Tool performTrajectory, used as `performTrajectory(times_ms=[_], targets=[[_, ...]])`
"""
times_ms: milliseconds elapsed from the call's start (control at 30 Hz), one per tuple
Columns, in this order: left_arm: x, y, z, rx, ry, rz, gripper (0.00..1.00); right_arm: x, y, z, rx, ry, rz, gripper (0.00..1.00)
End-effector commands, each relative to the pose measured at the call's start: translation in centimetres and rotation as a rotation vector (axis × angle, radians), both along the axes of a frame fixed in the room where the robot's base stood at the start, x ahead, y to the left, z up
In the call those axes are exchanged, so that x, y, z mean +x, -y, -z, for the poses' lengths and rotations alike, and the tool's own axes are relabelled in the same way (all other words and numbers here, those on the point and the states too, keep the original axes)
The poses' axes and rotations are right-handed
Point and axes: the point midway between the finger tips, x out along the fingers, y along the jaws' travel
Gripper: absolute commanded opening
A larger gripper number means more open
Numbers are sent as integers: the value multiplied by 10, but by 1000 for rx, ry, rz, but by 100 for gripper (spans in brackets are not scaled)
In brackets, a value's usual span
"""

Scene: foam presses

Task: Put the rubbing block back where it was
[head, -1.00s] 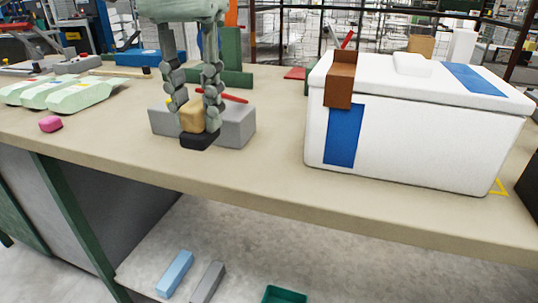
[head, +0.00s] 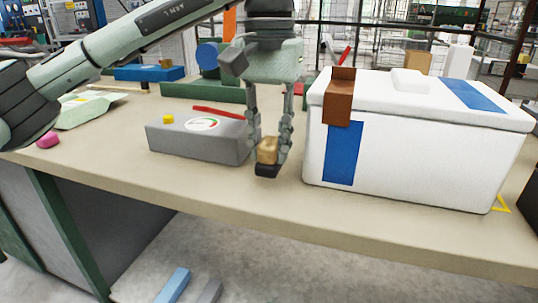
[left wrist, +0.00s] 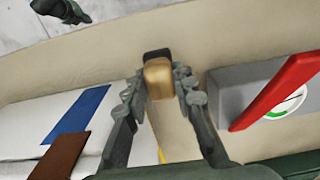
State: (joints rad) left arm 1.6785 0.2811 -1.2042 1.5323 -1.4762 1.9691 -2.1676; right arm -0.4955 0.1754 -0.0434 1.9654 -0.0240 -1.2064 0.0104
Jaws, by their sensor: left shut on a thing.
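The rubbing block is a small tan block with a black base (head: 267,153). My left gripper (head: 270,140) is shut on its tan upper part, between the grey gauge box and the white cooler in the head view. The block also shows between the fingertips in the left wrist view (left wrist: 158,78), with the black part at its far end. It is near the tabletop; I cannot tell whether it touches. My right gripper is not clearly seen in the head view; a dark gripper-like part at the top left of the left wrist view is cut off.
The grey box (head: 195,140) with a dial, yellow knob and red handle stands left of the block. The white cooler (head: 420,150) with blue strips and a brown flap (head: 340,97) stands close on the right. A pink piece (head: 48,140) lies far left. The front table strip is clear.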

Motion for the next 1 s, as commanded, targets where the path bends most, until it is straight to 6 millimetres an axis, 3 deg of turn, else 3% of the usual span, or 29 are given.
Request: performTrajectory(times_ms=[167,567,600,767,1000], targets=[[-1,-1,25,0,-1,0,2,-1,-2,3,3,-5,-1,0],[0,-1,30,0,0,-1,2,-1,-3,6,5,-7,-2,0],[0,0,30,0,-1,-1,26,0,-3,3,4,-5,-2,0],[0,-1,29,0,-1,-1,46,4,-3,-5,5,12,-2,0],[0,-1,29,0,-1,-1,46,3,-1,-3,2,7,2,0]])
